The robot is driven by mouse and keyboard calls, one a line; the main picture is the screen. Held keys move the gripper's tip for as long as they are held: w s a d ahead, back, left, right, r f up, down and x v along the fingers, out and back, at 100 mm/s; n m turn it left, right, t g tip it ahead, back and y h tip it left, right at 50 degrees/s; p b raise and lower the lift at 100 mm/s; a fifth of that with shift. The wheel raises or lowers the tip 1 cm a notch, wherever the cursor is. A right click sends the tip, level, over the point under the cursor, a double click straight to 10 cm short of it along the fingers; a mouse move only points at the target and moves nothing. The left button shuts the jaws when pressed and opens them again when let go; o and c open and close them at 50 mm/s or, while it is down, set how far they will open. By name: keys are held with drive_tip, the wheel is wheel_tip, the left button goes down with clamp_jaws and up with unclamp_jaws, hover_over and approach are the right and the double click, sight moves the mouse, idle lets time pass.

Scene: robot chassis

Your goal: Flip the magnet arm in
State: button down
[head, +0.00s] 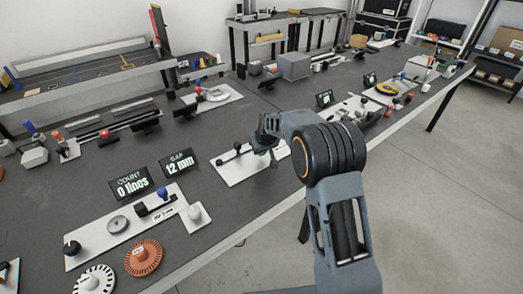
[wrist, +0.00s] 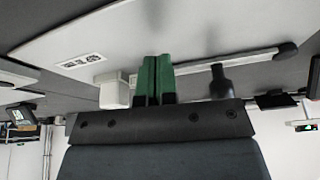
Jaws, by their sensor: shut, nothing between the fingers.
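My gripper (head: 264,143) is over the far right part of a white plate (head: 232,172) in the head view; the arm partly hides this plate. In the wrist view its green fingertips (wrist: 155,78) are together with nothing between them. Behind them a pale bar (wrist: 255,58) with a black end runs across the white plate (wrist: 150,35). A black knob (wrist: 221,82) is right of the fingers and a white block (wrist: 113,90) left. The bar may be the magnet arm, but I cannot tell for sure. Contact between fingers and bar is unclear.
Two black displays stand to the left, reading "COUNT 0 lines" (head: 131,184) and "GAP 12 mm" (head: 179,163). A plate with a blue knob (head: 163,193) and toothed discs (head: 143,258) lie nearer. More devices stand behind and to the right. The table's front edge is close.

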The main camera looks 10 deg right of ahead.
drive_tip(key=shift+s, duration=0.15)
drive_tip(key=shift+s+d+b, duration=0.15)
drive_tip(key=shift+s+b, duration=0.1)
drive_tip(key=shift+b, duration=0.05)
drive_tip(key=s, duration=0.1)
drive_tip(key=s+d+b, duration=0.1)
drive_tip(key=shift+s+d+f, duration=0.1)
drive_tip(key=shift+s+d, duration=0.15)
drive_tip(key=shift+s, duration=0.05)
drive_tip(key=v, duration=1)
drive_tip(key=shift+d+p, duration=0.3)
